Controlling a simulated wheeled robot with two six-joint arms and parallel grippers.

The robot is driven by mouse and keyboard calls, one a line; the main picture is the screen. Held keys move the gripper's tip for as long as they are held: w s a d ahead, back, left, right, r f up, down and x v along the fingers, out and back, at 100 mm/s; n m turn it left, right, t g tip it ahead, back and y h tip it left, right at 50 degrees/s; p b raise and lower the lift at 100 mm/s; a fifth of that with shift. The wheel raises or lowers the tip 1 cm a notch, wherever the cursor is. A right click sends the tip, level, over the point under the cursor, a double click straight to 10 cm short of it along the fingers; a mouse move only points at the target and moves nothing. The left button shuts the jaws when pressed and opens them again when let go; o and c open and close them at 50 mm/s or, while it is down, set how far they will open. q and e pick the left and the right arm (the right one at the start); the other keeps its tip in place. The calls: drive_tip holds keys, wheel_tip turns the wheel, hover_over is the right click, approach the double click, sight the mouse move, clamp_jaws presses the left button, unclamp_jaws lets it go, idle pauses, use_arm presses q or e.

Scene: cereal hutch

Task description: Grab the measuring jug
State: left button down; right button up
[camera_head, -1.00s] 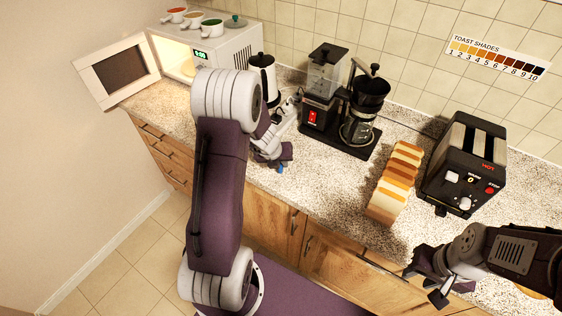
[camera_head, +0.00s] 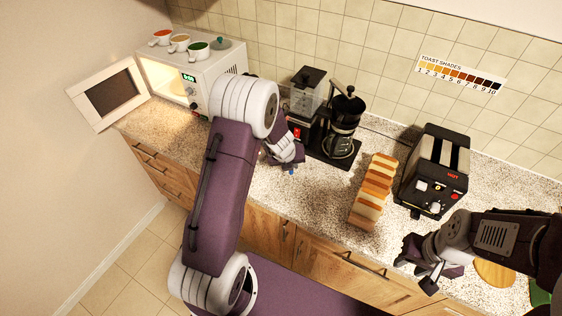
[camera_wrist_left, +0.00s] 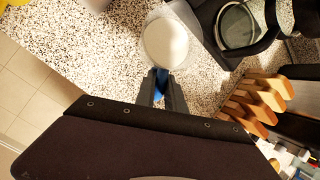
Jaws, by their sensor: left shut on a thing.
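The measuring jug (camera_wrist_left: 166,42) shows in the left wrist view as a clear, round vessel with a pale white inside and a blue handle (camera_wrist_left: 159,84). My left gripper (camera_wrist_left: 160,90) is shut on that handle, with its two dark fingers on either side of it. In the head view my left gripper (camera_head: 287,157) is over the counter in front of the coffee maker. A small blue bit shows below it there, and the jug itself is mostly hidden by my arm. My right gripper (camera_head: 416,274) is open and empty near the counter's front edge at the right.
A coffee maker (camera_head: 343,127) and grinder (camera_head: 306,92) stand behind my left gripper. A bread loaf (camera_head: 372,190) and a toaster (camera_head: 435,172) are to the right. A microwave (camera_head: 208,72) with its door open and cups on top stands at the left. A wooden board (camera_head: 494,272) lies near my right arm.

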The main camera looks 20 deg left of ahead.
use_arm(q)
drive_tip(key=shift+w+d+r+p, duration=0.3)
drive_tip(key=shift+d+r+p, duration=0.1)
drive_tip(key=shift+d+p, duration=0.25)
drive_tip(key=shift+w+d+r+p, duration=0.3)
drive_tip(key=shift+d+r+p, duration=0.15)
drive_tip(key=shift+p, duration=0.2)
drive_tip(key=shift+w+d+r+p, duration=0.3)
drive_tip(key=shift+d+r+p, duration=0.05)
drive_tip(key=shift+d+p, duration=0.3)
